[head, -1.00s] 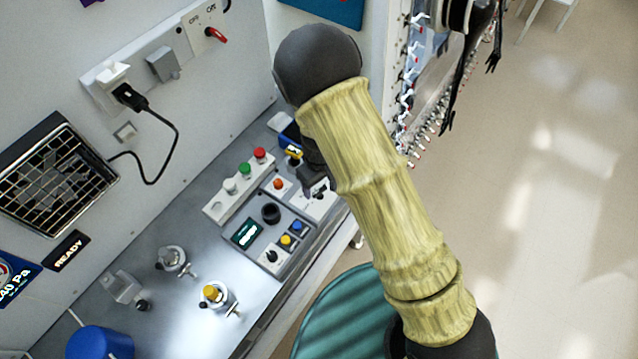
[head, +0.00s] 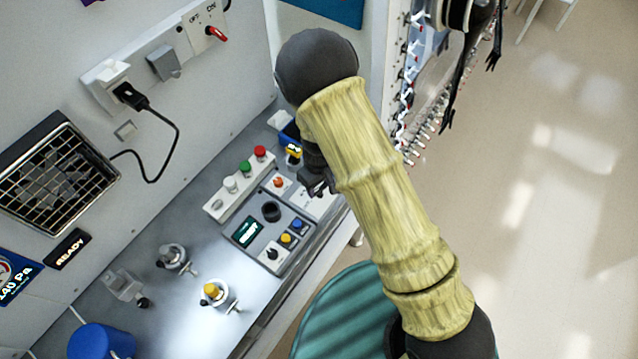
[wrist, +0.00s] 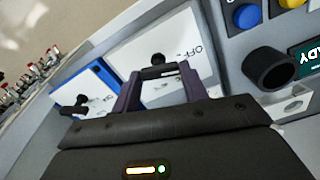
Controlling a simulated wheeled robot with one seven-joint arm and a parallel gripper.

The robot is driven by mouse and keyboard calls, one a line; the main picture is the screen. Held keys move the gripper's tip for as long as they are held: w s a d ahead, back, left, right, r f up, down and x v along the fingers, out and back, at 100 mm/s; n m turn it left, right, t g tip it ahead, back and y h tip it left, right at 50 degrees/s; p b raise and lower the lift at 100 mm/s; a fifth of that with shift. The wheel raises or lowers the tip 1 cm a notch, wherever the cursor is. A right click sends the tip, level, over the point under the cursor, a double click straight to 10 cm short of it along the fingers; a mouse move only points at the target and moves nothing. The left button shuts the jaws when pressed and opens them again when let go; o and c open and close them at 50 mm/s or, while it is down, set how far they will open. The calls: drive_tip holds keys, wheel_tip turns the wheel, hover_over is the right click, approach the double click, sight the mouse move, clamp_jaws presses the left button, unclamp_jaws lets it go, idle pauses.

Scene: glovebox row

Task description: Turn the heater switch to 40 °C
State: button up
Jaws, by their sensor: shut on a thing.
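In the wrist view, a small black rotary switch (wrist: 158,61) sits on a white plate (wrist: 130,52) with the word OFF printed beside it. My gripper (wrist: 160,73) has its two dark fingers on either side of the switch and is shut on it. No 40 °C mark can be read, so the switch's setting cannot be told. In the head view, my gripper (head: 318,184) is over the white plate (head: 313,206) at the right end of the control panel, and my arm and gripper hide the switch.
A large black knob (wrist: 268,67), a blue button (wrist: 246,16) and a green display (head: 246,232) are close by. A second black switch (wrist: 76,106) sits on a blue-edged plate. An orange knob (head: 278,181) is left of my gripper. Open floor lies to the right.

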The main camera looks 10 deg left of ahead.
drive_tip(key=shift+m, duration=0.3)
drive_tip(key=shift+w+m, duration=0.15)
drive_tip(key=shift+m, duration=2.75)
drive_tip(key=shift+r, duration=0.1)
drive_tip(key=o, duration=1)
wheel_tip(320, 180, up, 17)
drive_tip(key=b, duration=0.4)
drive_tip(key=shift+r, duration=0.15)
